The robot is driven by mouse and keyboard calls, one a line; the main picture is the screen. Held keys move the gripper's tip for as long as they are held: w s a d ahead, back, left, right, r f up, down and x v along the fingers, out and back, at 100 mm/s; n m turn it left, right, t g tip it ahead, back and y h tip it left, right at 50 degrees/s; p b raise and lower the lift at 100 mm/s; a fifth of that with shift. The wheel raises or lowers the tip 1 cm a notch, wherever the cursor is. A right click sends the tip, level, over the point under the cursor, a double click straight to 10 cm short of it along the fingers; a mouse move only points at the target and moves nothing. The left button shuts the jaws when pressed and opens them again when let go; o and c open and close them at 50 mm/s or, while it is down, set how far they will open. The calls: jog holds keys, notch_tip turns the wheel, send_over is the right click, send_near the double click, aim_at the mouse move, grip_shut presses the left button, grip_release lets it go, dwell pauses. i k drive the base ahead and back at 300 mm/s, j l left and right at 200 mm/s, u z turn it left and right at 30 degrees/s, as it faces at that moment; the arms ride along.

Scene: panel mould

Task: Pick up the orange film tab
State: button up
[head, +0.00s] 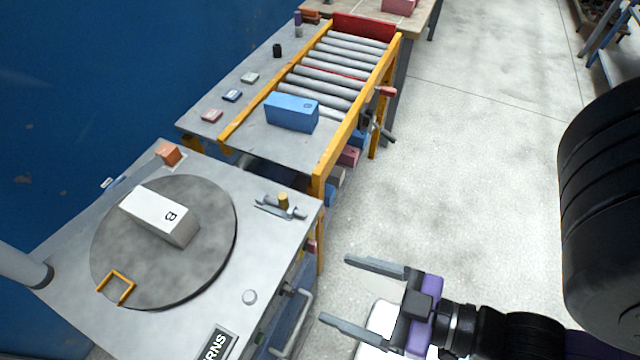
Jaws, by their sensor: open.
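Two small orange things are in the head view, and I cannot tell for certain which is the film tab. One is a thin orange U-shaped piece (117,287) at the near left edge of the grey round turntable (207,262). The other is an orange block (168,153) on the bench's back corner, beyond the turntable. My gripper (335,290) is open and empty, its two grey fingers pointing left. It shows to the right of the bench, well apart from both orange things.
Behind stands a roller conveyor (322,88) with a blue box (291,112).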

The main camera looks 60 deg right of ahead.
aim_at(170, 153)
jog(key=i+l, duration=0.15)
jog(key=l, duration=0.2)
jog(key=i+l, duration=0.15)
jog(key=l, duration=0.2)
jog(key=i+l, duration=0.15)
jog(key=l, duration=0.2)
jog(key=i+l, duration=0.15)
jog(key=l, duration=0.2)
jog(key=i+l, duration=0.15)
jog(key=l, duration=0.15)
